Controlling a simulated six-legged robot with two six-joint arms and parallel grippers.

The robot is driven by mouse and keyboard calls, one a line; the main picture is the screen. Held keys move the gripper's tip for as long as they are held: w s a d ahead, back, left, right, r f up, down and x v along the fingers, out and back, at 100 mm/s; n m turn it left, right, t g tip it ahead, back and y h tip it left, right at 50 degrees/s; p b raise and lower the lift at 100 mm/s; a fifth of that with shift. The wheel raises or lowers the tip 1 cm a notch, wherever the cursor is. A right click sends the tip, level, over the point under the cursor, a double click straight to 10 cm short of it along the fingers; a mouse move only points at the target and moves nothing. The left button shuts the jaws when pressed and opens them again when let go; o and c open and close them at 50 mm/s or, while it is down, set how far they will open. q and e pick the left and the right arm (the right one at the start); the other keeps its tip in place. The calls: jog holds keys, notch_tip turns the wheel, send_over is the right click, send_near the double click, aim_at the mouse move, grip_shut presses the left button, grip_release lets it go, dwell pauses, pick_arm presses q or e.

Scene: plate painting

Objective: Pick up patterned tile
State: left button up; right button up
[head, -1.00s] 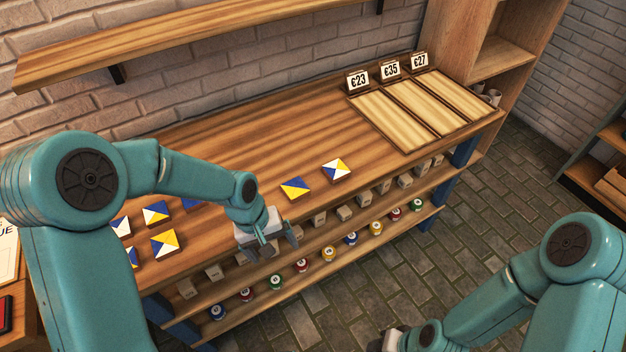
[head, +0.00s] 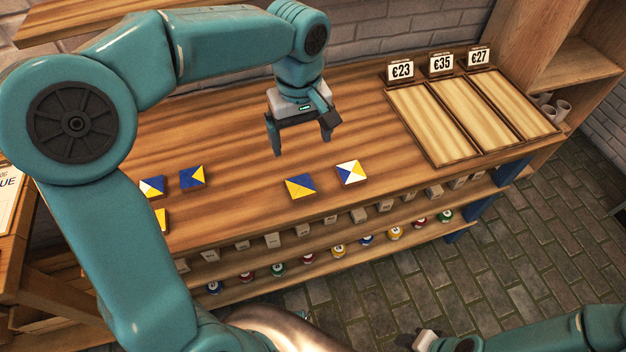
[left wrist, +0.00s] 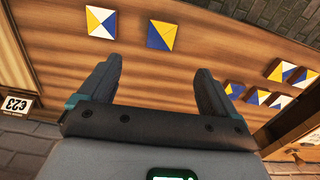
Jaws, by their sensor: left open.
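Two patterned tiles lie near the front of the wooden bench: a blue and yellow one (head: 300,186) and a white, blue and yellow one (head: 351,172) to its right. In the left wrist view they show as the blue and yellow tile (left wrist: 163,35) and the white, blue and yellow tile (left wrist: 101,22). More patterned tiles (head: 192,177) lie to the left, partly hidden by my left arm. My left gripper (head: 302,146) is open and empty above the bench, behind the pair, fingers pointing down. My right gripper (head: 408,340) is cut off at the bottom edge; its jaws are not clear.
Three wooden panels (head: 430,125) with price signs (head: 441,64) lie at the bench's right end. A wall shelf (head: 60,28) hangs above. The bench between gripper and panels is clear.

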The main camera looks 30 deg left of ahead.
pick_arm(q)
jog(key=b, duration=0.1)
send_over(301, 188)
jog(key=f, duration=1)
jog(key=shift+d+f, duration=0.1)
jog(key=shift+d, duration=0.1)
jog(key=shift+s+f, duration=0.15)
jog(key=shift+f, duration=0.3)
jog(key=f, duration=0.5)
jog(key=shift+w+a, duration=0.15)
jog(key=shift+w, duration=0.05)
jog(key=c, duration=1.2)
